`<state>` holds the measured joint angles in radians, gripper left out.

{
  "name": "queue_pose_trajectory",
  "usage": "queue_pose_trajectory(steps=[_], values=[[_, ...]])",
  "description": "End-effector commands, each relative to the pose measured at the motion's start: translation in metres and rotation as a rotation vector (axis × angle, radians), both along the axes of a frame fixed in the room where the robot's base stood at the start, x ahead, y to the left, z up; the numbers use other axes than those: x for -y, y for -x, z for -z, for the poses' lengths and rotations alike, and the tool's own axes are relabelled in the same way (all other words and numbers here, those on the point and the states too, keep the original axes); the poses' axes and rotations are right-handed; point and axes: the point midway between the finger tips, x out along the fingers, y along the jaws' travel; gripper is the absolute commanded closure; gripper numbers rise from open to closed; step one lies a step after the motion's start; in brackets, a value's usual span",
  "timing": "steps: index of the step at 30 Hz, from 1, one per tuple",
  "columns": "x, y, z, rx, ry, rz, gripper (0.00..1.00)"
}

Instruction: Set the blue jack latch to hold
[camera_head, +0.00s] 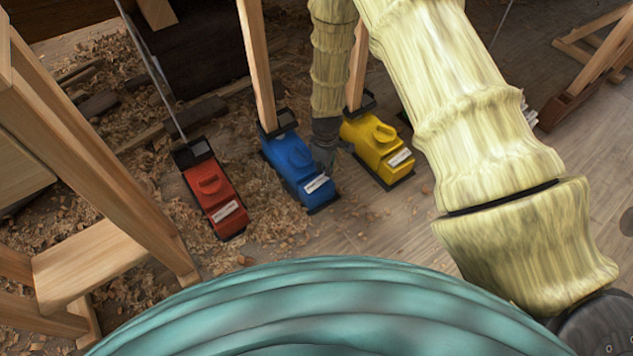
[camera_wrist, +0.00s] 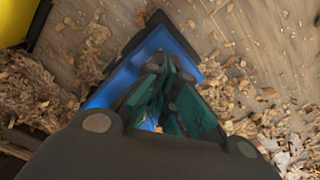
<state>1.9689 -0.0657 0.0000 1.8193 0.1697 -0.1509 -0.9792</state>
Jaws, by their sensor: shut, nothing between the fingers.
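In the wrist view the teal fingers (camera_wrist: 170,75) are together and empty, over the blue jack (camera_wrist: 126,74). The fingers and palm hide much of the jack there. I cannot make out the latch's setting, nor whether the fingers touch it.
A red jack (camera_head: 222,205) stands to the left and a yellow jack (camera_head: 370,147) close to the right, each with a raised knob on top. Wood shavings (camera_head: 140,150) cover the floor. A wooden trestle (camera_head: 95,150) is at the left.

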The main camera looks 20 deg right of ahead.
Motion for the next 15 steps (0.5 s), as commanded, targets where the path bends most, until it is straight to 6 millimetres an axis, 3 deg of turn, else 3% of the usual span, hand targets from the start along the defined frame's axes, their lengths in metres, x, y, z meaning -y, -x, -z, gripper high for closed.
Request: queue_pose_trajectory(steps=[15], values=[[0.0001, -0.0001, 0.0060, 0.000, 0.000, 0.000, 1.00]])
